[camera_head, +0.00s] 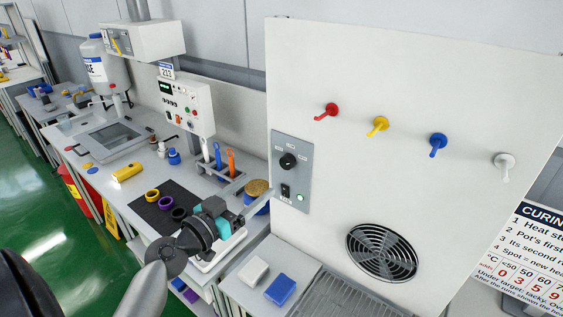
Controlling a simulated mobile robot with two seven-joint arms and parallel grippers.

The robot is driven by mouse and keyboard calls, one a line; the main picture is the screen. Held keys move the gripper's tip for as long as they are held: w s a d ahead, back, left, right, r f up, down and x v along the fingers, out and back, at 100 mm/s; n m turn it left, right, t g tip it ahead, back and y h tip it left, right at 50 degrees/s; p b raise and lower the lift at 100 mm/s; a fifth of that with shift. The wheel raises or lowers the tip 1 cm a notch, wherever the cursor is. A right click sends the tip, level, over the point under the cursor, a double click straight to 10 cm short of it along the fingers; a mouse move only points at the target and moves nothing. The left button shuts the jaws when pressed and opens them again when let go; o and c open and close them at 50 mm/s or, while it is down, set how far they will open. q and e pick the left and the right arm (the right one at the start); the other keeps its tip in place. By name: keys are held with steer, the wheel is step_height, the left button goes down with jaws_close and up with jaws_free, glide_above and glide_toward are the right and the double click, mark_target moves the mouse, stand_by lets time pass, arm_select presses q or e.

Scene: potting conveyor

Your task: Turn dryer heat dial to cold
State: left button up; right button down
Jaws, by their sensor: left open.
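The dryer (345,115) is a large white cabinet at the right. Its grey control panel (302,165) is on the left part of the front face. A round black heat dial (288,161) sits in the upper part of that panel, with small labels around it that I cannot read. Which label it points to is too small to tell. Below it are a black switch (286,190) and a lit green light (301,197). My left gripper (236,217) is open, below and left of the panel, apart from the dial. My right gripper is not in view.
Red (326,112), yellow (378,125), blue (437,144) and white (503,164) pegs stick out from the dryer front, above a round vent (381,252). A tool rack (222,174) stands on the bench beyond my gripper. White (253,269) and blue (280,289) blocks lie below the panel.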

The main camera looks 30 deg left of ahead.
mark_target(285, 165)
arm_select(q)
steer(key=w, duration=0.3)
steer(key=w+p, duration=0.1)
steer(key=w, duration=0.2)
steer(key=w+p, duration=0.1)
steer(key=w, duration=0.2)
steer(key=shift+d, duration=0.4)
steer(key=shift+w+d+p, duration=0.1)
steer(key=shift+w+p, duration=0.3)
steer(key=shift+w, duration=0.4)
jaws_close()
